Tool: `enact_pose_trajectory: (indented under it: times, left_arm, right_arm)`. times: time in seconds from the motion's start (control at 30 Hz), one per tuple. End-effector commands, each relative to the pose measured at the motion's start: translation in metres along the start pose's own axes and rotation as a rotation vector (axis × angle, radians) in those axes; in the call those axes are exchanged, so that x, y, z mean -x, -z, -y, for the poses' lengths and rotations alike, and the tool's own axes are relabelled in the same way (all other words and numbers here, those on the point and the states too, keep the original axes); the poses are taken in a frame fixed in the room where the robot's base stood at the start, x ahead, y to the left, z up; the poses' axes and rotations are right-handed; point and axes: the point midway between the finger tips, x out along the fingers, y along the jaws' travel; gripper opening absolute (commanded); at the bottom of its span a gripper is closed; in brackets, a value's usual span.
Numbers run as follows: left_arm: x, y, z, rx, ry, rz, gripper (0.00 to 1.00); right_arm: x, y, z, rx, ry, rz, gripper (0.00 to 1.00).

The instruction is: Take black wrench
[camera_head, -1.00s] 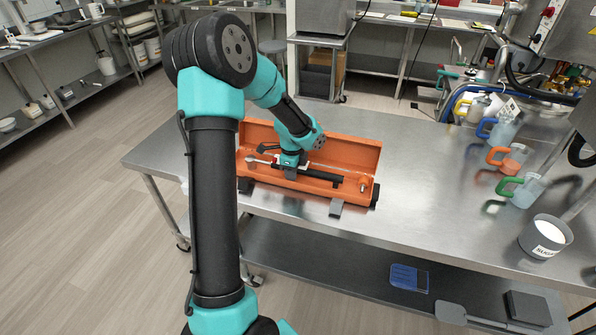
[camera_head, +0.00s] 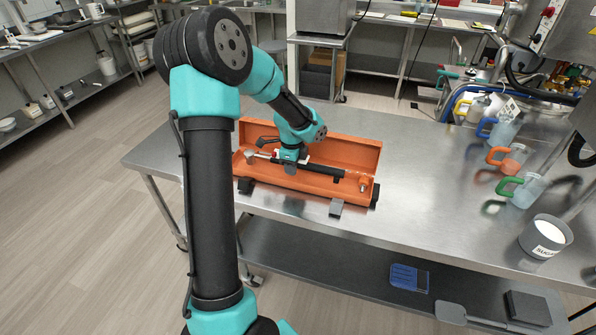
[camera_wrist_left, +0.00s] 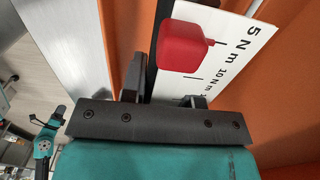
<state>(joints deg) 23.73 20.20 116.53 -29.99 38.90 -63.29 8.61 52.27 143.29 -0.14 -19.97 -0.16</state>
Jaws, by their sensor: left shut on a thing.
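The black wrench (camera_head: 325,171) is a torque wrench with a long black handle and a silver head at its left end. It is over the open orange toolbox (camera_head: 352,150), slightly tilted, its handle end near the box's right side. My left gripper (camera_head: 290,168) is shut on the wrench's middle, inside the box outline. In the left wrist view, the fingers (camera_wrist_left: 165,88) are around the wrench's black bar (camera_wrist_left: 151,45), beside its white scale plate (camera_wrist_left: 235,45) and red block (camera_wrist_left: 185,45). The fingers hide part of the bar. My right gripper is not seen.
The toolbox stands on a steel table (camera_head: 430,200). Several jugs with coloured handles, such as the orange-handled one (camera_head: 515,158), and a grey tub (camera_head: 545,236) stand at the right. The table between box and jugs is clear.

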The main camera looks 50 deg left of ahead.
Motion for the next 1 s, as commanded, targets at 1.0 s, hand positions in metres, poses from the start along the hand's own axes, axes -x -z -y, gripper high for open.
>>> enact_pose_trajectory:
  times: [1.0]
  left_arm:
    - [0.050, 0.000, 0.000, 0.000, 0.001, 0.000, 0.00]
  right_arm:
    - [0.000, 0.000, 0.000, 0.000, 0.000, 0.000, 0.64]
